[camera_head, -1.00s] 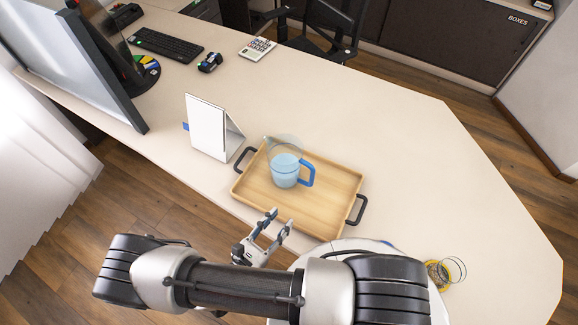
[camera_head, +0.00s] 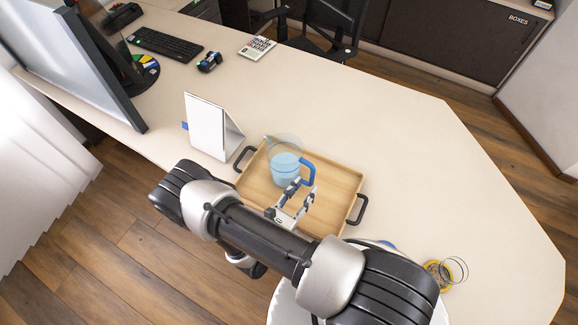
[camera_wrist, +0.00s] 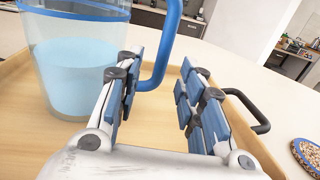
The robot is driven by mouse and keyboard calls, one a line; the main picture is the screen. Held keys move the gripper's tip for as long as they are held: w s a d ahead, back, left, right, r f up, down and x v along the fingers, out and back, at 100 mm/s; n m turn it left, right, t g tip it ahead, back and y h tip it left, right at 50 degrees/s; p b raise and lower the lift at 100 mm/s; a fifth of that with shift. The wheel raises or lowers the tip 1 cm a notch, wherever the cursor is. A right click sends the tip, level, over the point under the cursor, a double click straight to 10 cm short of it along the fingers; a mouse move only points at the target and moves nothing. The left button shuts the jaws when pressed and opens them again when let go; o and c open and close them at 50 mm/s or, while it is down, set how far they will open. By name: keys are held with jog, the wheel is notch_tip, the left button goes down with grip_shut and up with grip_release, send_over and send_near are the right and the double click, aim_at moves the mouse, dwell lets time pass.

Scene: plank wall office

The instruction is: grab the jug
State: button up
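The jug (camera_head: 284,170) is clear with light blue liquid and a blue handle. It stands upright on a wooden tray (camera_head: 262,193) with dark side handles. In the wrist view the jug (camera_wrist: 75,75) fills the left side, and its handle (camera_wrist: 163,50) comes down towards the space between my fingers. My gripper (camera_head: 300,188) is open over the tray, on the handle side of the jug. In the wrist view my gripper (camera_wrist: 155,92) has its fingers apart, with the lower bend of the handle close to the left finger. I cannot tell whether they touch.
A white flip stand (camera_head: 208,128) stands left of the tray. A monitor (camera_head: 75,60), keyboard (camera_head: 165,45) and calculator (camera_head: 257,47) are farther back. Yellow-rimmed rings (camera_head: 440,272) lie at the lower right.

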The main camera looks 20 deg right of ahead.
aim_at(311, 182)
jog(key=x, duration=0.5)
jog(key=shift+s+d+b, duration=0.1)
jog(key=shift+d+b, duration=0.05)
jog(key=shift+b, duration=0.2)
jog(key=shift+r, duration=0.1)
grip_shut()
dwell(0.6)
